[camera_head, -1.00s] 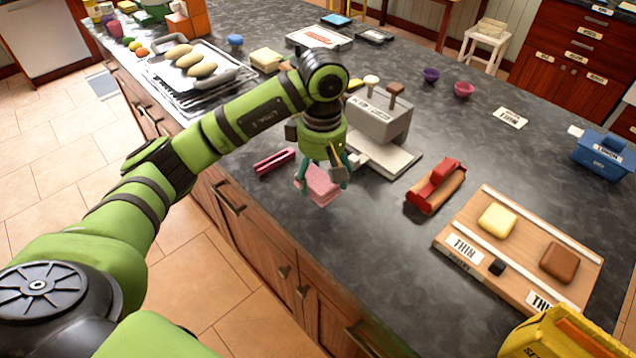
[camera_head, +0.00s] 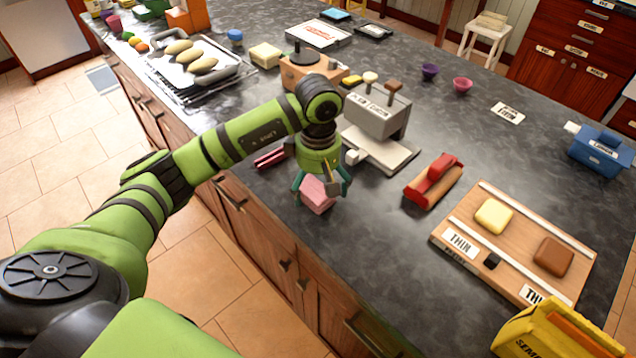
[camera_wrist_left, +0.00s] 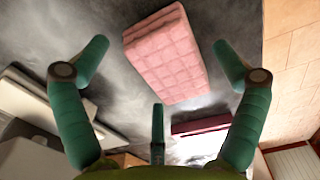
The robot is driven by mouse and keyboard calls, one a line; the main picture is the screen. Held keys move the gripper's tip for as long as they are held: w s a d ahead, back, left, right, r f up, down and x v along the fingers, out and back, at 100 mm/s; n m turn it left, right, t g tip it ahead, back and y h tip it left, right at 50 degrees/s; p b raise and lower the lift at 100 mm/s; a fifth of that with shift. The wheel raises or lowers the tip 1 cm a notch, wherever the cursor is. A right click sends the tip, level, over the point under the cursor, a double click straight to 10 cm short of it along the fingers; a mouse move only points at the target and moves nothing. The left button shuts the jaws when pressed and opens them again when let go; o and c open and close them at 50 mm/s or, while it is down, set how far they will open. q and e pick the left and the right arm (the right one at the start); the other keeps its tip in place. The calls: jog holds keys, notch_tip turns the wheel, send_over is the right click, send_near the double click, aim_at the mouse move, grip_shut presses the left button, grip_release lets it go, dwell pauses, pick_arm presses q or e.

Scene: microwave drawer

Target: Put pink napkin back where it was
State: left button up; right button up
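The pink napkin (camera_head: 318,196) is a folded, quilted block at the front edge side of the dark counter (camera_head: 385,228). It also shows in the left wrist view (camera_wrist_left: 167,55), ahead of and between the spread fingers. My left gripper (camera_head: 322,186) is just above and around the napkin; its teal fingers are apart. In the left wrist view the fingers (camera_wrist_left: 158,75) stand wide open, and none is clearly touching the napkin. The gripper partly hides the napkin in the head view. My right gripper is not in view.
A red and tan item (camera_head: 433,183) and a wooden board (camera_head: 457,262) lie to the right. Bare counter lies in front of these.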

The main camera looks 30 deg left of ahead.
aim_at(318, 184)
pick_arm(q)
jog(key=shift+r, duration=0.35)
notch_tip(318, 184, up, 5)
jog(key=shift+w+b, duration=0.1)
jog(key=shift+b, duration=0.75)
notch_tip(318, 184, up, 7)
jog(key=shift+f, duration=0.15)
